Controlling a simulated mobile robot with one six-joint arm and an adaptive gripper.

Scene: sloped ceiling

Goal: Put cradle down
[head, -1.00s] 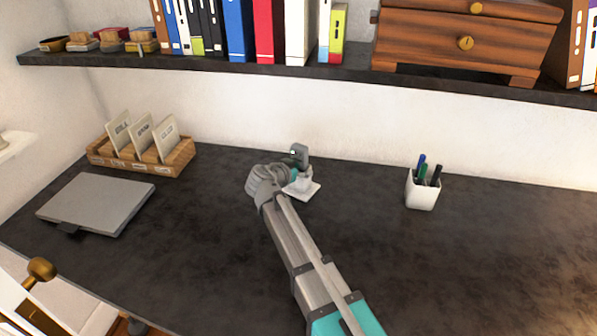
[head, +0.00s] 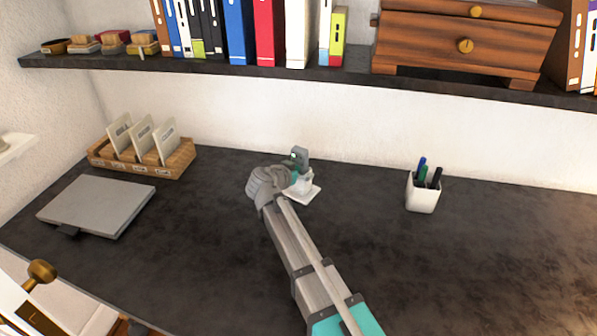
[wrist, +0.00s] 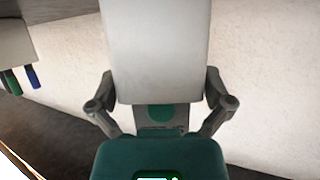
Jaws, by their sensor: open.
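The cradle (head: 305,194) is a small white piece whose flat base shows at the middle of the dark desk, beside the end of my arm. In the wrist view a pale flat panel, apparently the cradle (wrist: 155,50), fills the upper middle, between my finger linkages. My gripper (head: 299,172) is at the cradle, with a grey finger part upright behind it. In the wrist view my gripper (wrist: 161,95) is open, its linkages spread on both sides of the panel. The fingertips are hidden, and I cannot tell whether they touch the cradle.
A white pen cup (head: 422,196) stands to the right. A wooden card holder (head: 140,165) and a closed grey laptop (head: 95,203) are to the left. A dark shelf (head: 320,73) with binders and a drawer box overhangs the back. The desk (head: 480,260) is clear at right.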

